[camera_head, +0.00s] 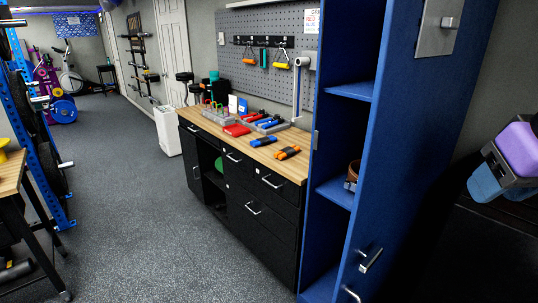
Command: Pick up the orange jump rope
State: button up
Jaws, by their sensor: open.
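An orange-and-black bundle (287,153), which looks like the orange jump rope, lies on the wooden countertop (293,170) near its right front end. A similar blue-and-black bundle (263,141) lies just left of it and a little farther back, apart from it. The orange bundle is in plain sight and nothing covers it.
A tall blue cabinet (385,130) stands close at the right end of the counter. Behind the bundles are grey trays and a red item (237,130). A pegboard (262,85) hangs above. Open floor (125,190) lies left of the black drawers (262,210).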

aim_at(287, 151)
jog(key=u, duration=1.75)
jog(key=i+j+u, duration=0.1)
jog(key=i, duration=0.3)
jog(key=i+j, duration=0.2)
jog(key=i, duration=0.2)
jog(key=i+j+u, duration=0.15)
jog(key=i, duration=0.25)
jog(key=i+l+z, duration=0.15)
jog(key=i+z, duration=0.15)
jog(key=z, duration=0.15)
jog(key=i+z, duration=0.35)
jog(key=z, duration=0.15)
jog(key=i+z, duration=0.45)
jog(key=i+j+z, duration=0.2)
jog(key=z, duration=0.3)
jog(key=i+z, duration=0.2)
jog(key=z, duration=0.2)
jog(key=i+z, duration=0.25)
jog(key=z, duration=0.15)
jog(key=i+z, duration=0.2)
jog(key=z, duration=0.2)
jog(key=i+j+z, duration=0.15)
jog(key=z, duration=0.55)
jog(key=i, duration=0.55)
